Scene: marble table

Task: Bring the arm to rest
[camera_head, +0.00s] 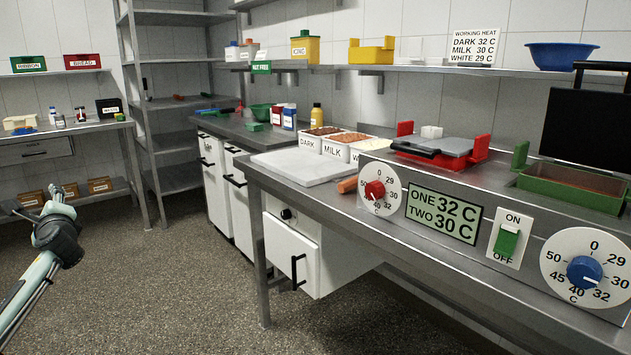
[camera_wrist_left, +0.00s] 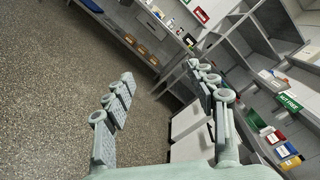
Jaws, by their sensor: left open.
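My left arm comes in from the left in the head view, with the left gripper (camera_head: 38,200) held up over the open floor, well away from the counter. In the left wrist view the gripper (camera_wrist_left: 162,76) has its two fingers spread apart with nothing between them. The floor and the shelving show past the fingers. My right arm and gripper are in neither view.
The marble slab (camera_head: 300,166) lies on the steel counter (camera_head: 395,222) to the right. A red dial (camera_head: 375,190), a green switch (camera_head: 507,240) and a blue dial (camera_head: 584,272) are on its front. Shelving (camera_head: 170,100) stands behind. The speckled floor (camera_head: 180,270) is clear.

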